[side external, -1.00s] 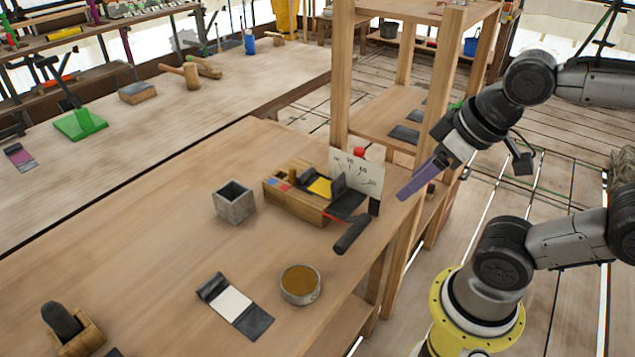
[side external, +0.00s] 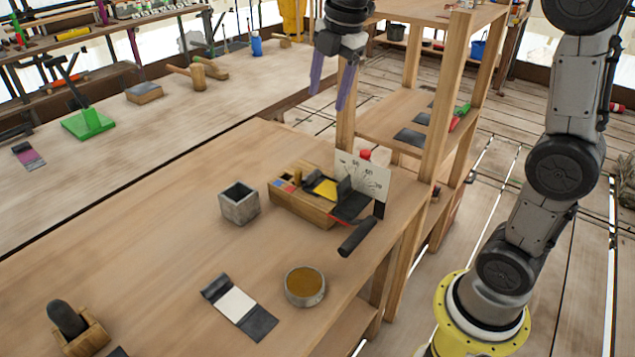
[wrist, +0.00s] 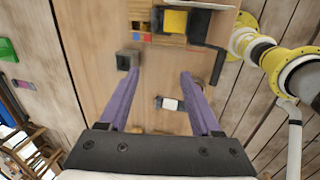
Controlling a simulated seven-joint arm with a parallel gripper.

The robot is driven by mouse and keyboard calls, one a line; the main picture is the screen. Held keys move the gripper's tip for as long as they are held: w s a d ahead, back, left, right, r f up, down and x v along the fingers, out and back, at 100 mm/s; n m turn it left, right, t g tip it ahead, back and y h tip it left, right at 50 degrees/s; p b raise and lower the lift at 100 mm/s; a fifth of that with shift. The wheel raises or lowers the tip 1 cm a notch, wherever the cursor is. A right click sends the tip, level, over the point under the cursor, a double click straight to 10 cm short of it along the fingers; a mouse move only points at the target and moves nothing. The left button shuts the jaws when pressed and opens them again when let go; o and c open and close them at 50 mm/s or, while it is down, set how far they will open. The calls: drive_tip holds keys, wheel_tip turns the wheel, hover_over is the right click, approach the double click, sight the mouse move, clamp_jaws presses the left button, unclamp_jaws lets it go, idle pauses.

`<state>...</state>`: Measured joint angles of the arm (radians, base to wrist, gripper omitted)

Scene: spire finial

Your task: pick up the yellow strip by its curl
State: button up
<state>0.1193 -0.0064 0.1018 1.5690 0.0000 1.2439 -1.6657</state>
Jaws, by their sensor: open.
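The yellow strip (side external: 324,188) lies on a wooden block device (side external: 300,207) at the right of the bench. Its yellow middle has dark ends, and an upright dark piece at its right looks like its curl; I cannot tell it clearly from the device's dark parts. In the wrist view the yellow patch (wrist: 175,21) is at the top, beyond my fingertips. My gripper (side external: 329,98) is open and empty, its purple fingers pointing down, well above the bench. In the wrist view its fingers (wrist: 160,74) are wide apart.
A white scale card (side external: 362,178) stands behind the device, and a black handle (side external: 357,236) sticks out in front. A grey square cup (side external: 239,204), a round bowl (side external: 304,287) and a white strip (side external: 236,303) are nearby. Shelf posts (side external: 438,110) rise at the right.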

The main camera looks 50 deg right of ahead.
drive_tip(key=w+d+f+g, duration=0.1)
drive_tip(key=w+d+f, duration=0.2)
drive_tip(key=w+f, duration=0.25)
drive_tip(key=g, duration=0.2)
hover_over(311, 174)
wheel_tip(311, 174, down, 14)
drive_tip(key=shift+d+f, duration=0.1)
drive_tip(key=shift+f, duration=2.9)
clamp_jaws()
drive_tip(key=shift+r, duration=0.1)
